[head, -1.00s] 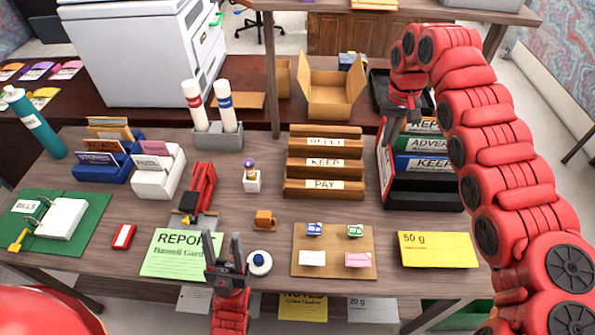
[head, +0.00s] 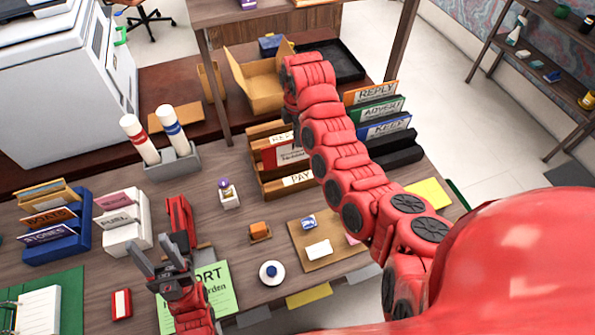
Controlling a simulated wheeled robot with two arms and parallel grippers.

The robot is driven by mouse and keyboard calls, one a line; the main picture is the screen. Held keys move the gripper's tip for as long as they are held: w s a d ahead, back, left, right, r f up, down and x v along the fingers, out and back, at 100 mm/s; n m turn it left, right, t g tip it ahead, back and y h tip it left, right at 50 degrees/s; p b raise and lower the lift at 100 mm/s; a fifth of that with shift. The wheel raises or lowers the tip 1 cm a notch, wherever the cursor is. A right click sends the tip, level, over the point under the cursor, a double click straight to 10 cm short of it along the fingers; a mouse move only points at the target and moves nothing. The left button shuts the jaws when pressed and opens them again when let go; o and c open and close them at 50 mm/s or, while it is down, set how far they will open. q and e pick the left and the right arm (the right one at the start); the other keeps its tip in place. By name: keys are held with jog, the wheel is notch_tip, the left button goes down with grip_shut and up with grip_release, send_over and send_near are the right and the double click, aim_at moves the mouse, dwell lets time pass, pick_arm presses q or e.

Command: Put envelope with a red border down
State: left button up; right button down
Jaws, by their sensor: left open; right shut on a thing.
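The envelope with a red border (head: 286,153) is at the wooden sorter (head: 272,192), upright in front of the middle tier, covering its label, behind the PAY front. Its right part is hidden by my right arm, and I cannot tell whether it rests in the slot. My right gripper (head: 297,128) is at the envelope's top, shut on it, with its fingers mostly hidden by my arm. My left gripper (head: 158,252) is open and empty, above the desk near the green report sheet (head: 212,278).
Right of the sorter stands a rack (head: 396,148) with REPLY, ADVERT and KEEP folders, close to my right arm. A tube holder (head: 174,164) and a small figure (head: 229,195) stand left of the sorter. An open cardboard box (head: 258,88) is behind it.

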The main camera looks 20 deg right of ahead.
aim_at(298, 158)
notch_tip(298, 158, down, 6)
jog(key=shift+p, duration=1)
jog(key=shift+f, duration=0.6)
jog(key=shift+f+p, duration=0.4)
jog(key=shift+f, duration=0.75)
jog(key=shift+f, duration=0.15)
jog(key=c, duration=1)
grip_release()
